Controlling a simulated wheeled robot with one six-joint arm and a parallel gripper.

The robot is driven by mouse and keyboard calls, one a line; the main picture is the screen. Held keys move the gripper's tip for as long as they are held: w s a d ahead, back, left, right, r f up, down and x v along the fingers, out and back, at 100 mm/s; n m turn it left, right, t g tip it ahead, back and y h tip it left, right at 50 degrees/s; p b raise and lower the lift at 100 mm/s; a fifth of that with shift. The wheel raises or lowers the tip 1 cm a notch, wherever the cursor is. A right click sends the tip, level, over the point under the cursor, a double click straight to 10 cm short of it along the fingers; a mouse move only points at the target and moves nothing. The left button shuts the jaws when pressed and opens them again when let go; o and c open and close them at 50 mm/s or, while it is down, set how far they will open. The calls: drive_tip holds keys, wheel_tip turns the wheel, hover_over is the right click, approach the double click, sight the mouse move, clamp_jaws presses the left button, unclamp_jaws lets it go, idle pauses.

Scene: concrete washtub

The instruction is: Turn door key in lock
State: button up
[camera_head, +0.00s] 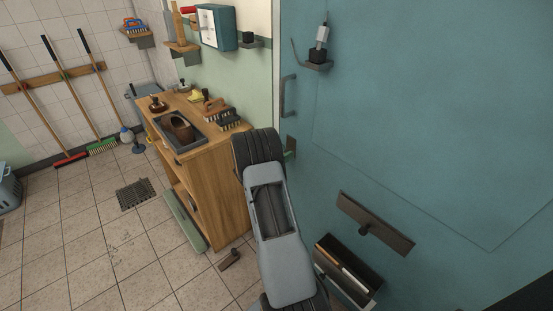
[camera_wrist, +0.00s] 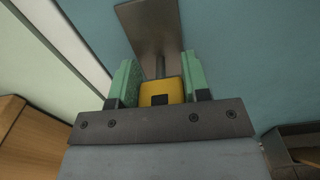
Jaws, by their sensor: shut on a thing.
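In the wrist view, my gripper (camera_wrist: 160,78) has two green-padded fingers shut on a key with a yellow head (camera_wrist: 176,89). The key's thin metal shaft runs from the yellow head up to a brownish metal lock plate (camera_wrist: 148,22) on the teal door (camera_wrist: 235,60). The shaft's tip meets the plate, but I cannot tell how deep it sits. In the head view, my arm reaches to the left edge of the door (camera_head: 400,110). There the lock plate (camera_head: 292,143) shows just beyond my wrist, and the key is hidden.
A grey pull handle (camera_head: 288,96) is above the lock. A wooden cabinet (camera_head: 217,187) with brushes stands close left of my arm. A brown bar (camera_head: 392,236) with a knob and a box (camera_head: 350,265) are on the door at lower right. The floor (camera_head: 90,235) at left is mostly clear.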

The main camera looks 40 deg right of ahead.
drive_tip(key=a, duration=0.7)
drive_tip(key=shift+w, duration=0.25)
idle(0.4)
